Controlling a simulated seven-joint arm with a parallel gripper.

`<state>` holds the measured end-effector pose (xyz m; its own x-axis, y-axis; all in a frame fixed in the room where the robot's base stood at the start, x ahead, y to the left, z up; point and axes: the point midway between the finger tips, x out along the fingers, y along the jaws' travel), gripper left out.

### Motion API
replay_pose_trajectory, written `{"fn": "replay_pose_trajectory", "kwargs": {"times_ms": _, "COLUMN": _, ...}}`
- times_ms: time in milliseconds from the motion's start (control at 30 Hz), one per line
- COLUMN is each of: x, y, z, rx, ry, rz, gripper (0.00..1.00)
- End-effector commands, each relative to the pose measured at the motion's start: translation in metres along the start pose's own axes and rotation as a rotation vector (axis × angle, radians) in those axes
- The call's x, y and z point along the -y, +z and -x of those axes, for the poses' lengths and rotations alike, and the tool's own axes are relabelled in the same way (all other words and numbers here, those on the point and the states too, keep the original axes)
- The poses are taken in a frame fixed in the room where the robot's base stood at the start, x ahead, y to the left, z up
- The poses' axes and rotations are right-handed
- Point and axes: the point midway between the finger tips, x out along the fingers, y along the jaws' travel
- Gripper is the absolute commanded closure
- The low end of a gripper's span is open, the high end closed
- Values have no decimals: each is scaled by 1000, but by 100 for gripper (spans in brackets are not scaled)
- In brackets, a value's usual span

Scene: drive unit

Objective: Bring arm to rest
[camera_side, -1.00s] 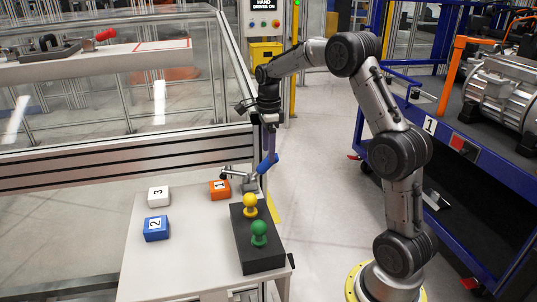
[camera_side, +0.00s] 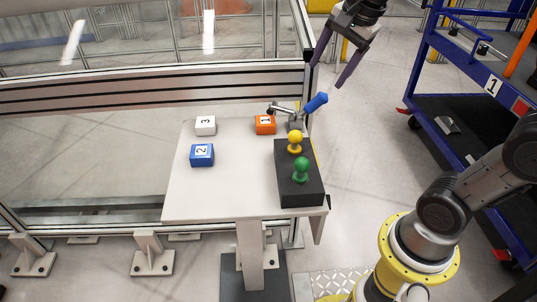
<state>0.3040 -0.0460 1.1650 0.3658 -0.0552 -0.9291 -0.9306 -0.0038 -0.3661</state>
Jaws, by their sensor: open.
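My gripper (camera_side: 325,75) hangs at the top of the picture with its two long dark fingers spread and nothing between them. It is above and slightly right of a toggle clamp (camera_side: 295,118) with a blue handle (camera_side: 315,104), at the back right corner of the white table (camera_side: 220,190). The fingers appear apart from the handle. The handle slants up to the right. My arm's base and lower links show at the lower right; the links between them and the gripper are out of frame.
A black block (camera_side: 300,190) on the table carries a yellow peg (camera_side: 295,142) and a green peg (camera_side: 301,170). Orange block 1 (camera_side: 265,125), blue block 2 (camera_side: 202,156) and white block 3 (camera_side: 205,126) lie left. A blue cart (camera_side: 470,75) stands right; open floor lies between.

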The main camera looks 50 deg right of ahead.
Motion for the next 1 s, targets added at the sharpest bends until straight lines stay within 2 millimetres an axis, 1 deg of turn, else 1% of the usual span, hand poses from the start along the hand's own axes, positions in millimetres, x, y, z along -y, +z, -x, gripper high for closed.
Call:
{"fn": "replay_pose_trajectory", "kwargs": {"times_ms": 33, "x": -19, "y": 11, "z": 10, "rx": 5, "ry": -32, "rz": 118, "gripper": 28}}
{"fn": "replay_pose_trajectory", "kwargs": {"times_ms": 67, "x": -30, "y": 17, "z": 15, "rx": 7, "ry": -50, "rz": 196, "gripper": 28}}
{"fn": "replay_pose_trajectory", "kwargs": {"times_ms": 100, "x": -45, "y": 23, "z": 18, "rx": 8, "ry": -70, "rz": 303, "gripper": 28}}
{"fn": "replay_pose_trajectory", "kwargs": {"times_ms": 167, "x": -67, "y": 31, "z": 21, "rx": 5, "ry": -100, "rz": 467, "gripper": 28}}
{"fn": "replay_pose_trajectory", "kwargs": {"times_ms": 200, "x": -81, "y": 36, "z": 21, "rx": 2, "ry": -117, "rz": 574, "gripper": 28}}
{"fn": "replay_pose_trajectory", "kwargs": {"times_ms": 300, "x": -113, "y": 43, "z": 16, "rx": -10, "ry": -147, "rz": 831, "gripper": 28}}
{"fn": "replay_pose_trajectory", "kwargs": {"times_ms": 433, "x": -144, "y": 47, "z": 1, "rx": -29, "ry": -154, "rz": 1133, "gripper": 28}}
{"fn": "replay_pose_trajectory", "kwargs": {"times_ms": 500, "x": -154, "y": 47, "z": -8, "rx": -30, "ry": -140, "rz": 1267, "gripper": 28}}
{"fn": "replay_pose_trajectory", "kwargs": {"times_ms": 567, "x": -159, "y": 48, "z": -14, "rx": -28, "ry": -129, "rz": 1363, "gripper": 28}}
{"fn": "replay_pose_trajectory", "kwargs": {"times_ms": 700, "x": -158, "y": 47, "z": -15, "rx": -44, "ry": -134, "rz": 1511, "gripper": 28}}
{"fn": "replay_pose_trajectory", "kwargs": {"times_ms": 800, "x": -157, "y": 47, "z": -15, "rx": -48, "ry": -135, "rz": 1556, "gripper": 28}}
{"fn": "replay_pose_trajectory", "kwargs": {"times_ms": 1000, "x": -157, "y": 47, "z": -15, "rx": -49, "ry": -134, "rz": 1564, "gripper": 28}}
